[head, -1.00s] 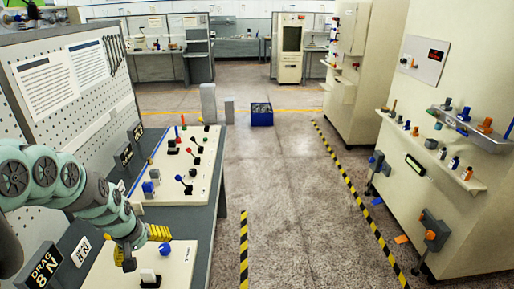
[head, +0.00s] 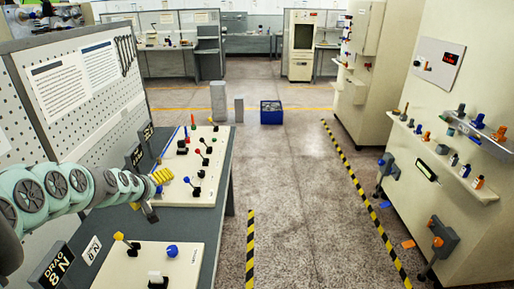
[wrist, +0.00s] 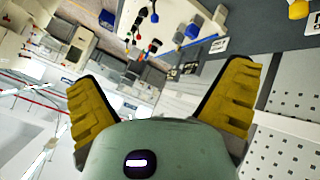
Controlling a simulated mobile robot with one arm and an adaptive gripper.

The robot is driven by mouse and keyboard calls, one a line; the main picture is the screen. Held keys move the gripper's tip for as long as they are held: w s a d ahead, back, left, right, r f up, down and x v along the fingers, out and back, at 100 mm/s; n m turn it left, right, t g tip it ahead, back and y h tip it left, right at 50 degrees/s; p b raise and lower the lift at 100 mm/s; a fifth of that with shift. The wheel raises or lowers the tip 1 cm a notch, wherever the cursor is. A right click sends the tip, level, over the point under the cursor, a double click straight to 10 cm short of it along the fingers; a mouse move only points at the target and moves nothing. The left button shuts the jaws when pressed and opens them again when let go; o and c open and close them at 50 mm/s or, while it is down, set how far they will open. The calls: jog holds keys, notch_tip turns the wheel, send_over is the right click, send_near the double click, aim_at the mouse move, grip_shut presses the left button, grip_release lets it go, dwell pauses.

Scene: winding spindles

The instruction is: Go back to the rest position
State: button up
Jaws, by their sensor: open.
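My arm reaches in from the left edge in the head view. My gripper (head: 157,184) has yellow fingers and hangs in the air beside the pegboard, above the bench. In the wrist view my gripper (wrist: 165,105) has its two yellow fingers spread wide apart with nothing between them. Beyond the fingers the wrist view shows the far panel of levers and the room, tilted.
A near panel (head: 185,262) with a yellow-knobbed lever and a blue knob lies on the bench (head: 212,225). A far panel (head: 205,190) holds several coloured levers. A pegboard (head: 95,125) stands behind them. Cream machines (head: 455,190) stand right. The aisle floor (head: 300,190) is clear.

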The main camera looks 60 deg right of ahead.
jog(key=shift+w+d+r, duration=0.15)
jog(key=shift+w+r, duration=0.2)
jog(key=shift+w, duration=0.05)
jog(key=shift+w+t, duration=0.1)
jog(key=shift+t, duration=0.2)
